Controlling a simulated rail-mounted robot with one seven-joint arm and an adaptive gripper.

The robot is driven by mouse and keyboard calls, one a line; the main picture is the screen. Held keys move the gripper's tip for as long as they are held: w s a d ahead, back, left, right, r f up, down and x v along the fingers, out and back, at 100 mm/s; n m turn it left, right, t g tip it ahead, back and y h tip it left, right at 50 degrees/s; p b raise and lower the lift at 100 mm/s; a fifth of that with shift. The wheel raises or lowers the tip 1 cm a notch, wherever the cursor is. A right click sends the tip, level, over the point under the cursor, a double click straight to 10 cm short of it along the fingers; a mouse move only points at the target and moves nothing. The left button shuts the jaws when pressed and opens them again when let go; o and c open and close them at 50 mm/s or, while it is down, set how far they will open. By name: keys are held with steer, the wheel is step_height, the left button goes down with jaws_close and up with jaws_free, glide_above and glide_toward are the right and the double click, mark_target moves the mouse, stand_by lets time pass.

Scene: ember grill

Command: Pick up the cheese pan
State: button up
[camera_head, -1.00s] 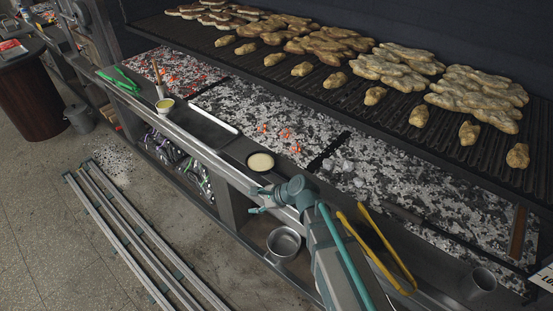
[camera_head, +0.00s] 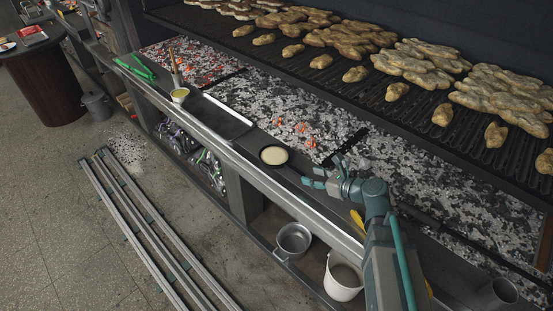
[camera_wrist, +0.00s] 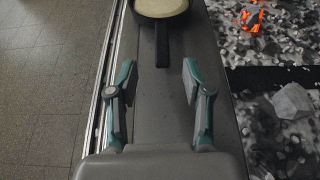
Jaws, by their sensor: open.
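The cheese pan (camera_head: 274,156) is a small dark pan with a pale yellow filling. It sits on the metal ledge in front of the coals. In the wrist view the pan (camera_wrist: 159,10) is at the top edge, partly cut off, and its black handle (camera_wrist: 162,45) points toward my gripper. My gripper (camera_head: 318,178) is just to the right of the pan above the ledge. In the wrist view my gripper (camera_wrist: 158,80) is open, its two fingers apart, with the handle's end ahead of and roughly between the fingertips. Nothing is held.
A small pale cup (camera_head: 180,95) and green tongs (camera_head: 136,68) lie farther left on the ledge. Glowing coals (camera_head: 290,128) lie behind it, under a grill grate with meat. A metal pot (camera_head: 293,241) and white bucket (camera_head: 343,277) stand on the lower shelf.

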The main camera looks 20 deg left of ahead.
mark_target(296, 170)
steer(key=p+x, duration=0.2)
steer(key=x, duration=0.6)
steer(key=shift+w+a, duration=0.15)
steer(key=shift+w, duration=0.15)
steer(key=shift+c, duration=0.2)
jaws_close()
steer(key=shift+r, duration=0.1)
